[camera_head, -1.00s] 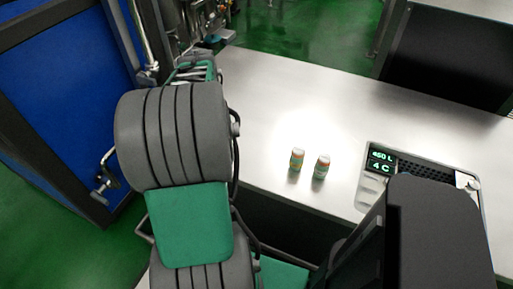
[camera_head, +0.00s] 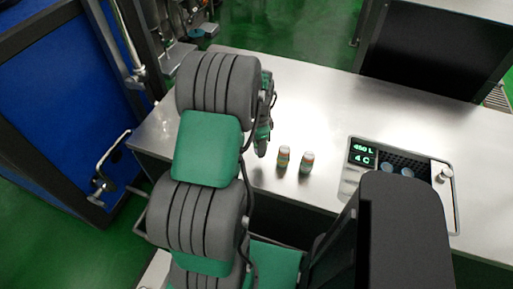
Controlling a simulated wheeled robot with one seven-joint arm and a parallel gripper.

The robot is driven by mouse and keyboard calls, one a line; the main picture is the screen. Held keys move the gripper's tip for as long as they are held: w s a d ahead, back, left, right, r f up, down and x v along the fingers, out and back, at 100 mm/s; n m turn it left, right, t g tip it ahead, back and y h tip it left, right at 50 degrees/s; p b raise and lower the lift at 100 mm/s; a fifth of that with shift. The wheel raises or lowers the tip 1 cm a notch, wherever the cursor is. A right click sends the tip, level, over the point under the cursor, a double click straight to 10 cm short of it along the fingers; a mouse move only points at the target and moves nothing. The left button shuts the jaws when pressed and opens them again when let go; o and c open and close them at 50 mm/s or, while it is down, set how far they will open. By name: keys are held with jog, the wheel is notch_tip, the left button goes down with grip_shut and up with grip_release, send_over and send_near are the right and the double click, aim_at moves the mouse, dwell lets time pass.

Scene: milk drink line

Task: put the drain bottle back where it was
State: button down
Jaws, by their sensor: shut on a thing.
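I cannot pick out a drain bottle for certain. My grey and green arm reaches up the left-middle of the picture. Only a narrow green and grey edge of its far end shows, just left of the two bottles. My gripper's fingers and whatever they hold are hidden behind the arm.
A unit with a green-lit display (camera_head: 362,153) reading "450 L" and "4 C" is set in the counter (camera_head: 320,105) at right. Its dark perforated panel (camera_head: 422,177) carries bluish round things. A blue panel (camera_head: 50,95) stands left. The counter's middle is clear.

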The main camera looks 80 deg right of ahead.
aim_at(256, 145)
jog(key=f, duration=0.1)
jog(key=w+d+f, duration=0.1)
jog(key=d+f, duration=0.1)
jog(key=shift+w+d+f, duration=0.2)
jog(key=shift+w, duration=0.15)
notch_tip(256, 145, down, 2)
jog(key=shift+f+p, duration=0.25)
jog(key=shift+p, duration=0.3)
jog(key=shift+f, duration=0.35)
jog(key=c, duration=0.7)
grip_release()
jog(key=shift+c, duration=0.2)
jog(key=shift+r, duration=0.1)
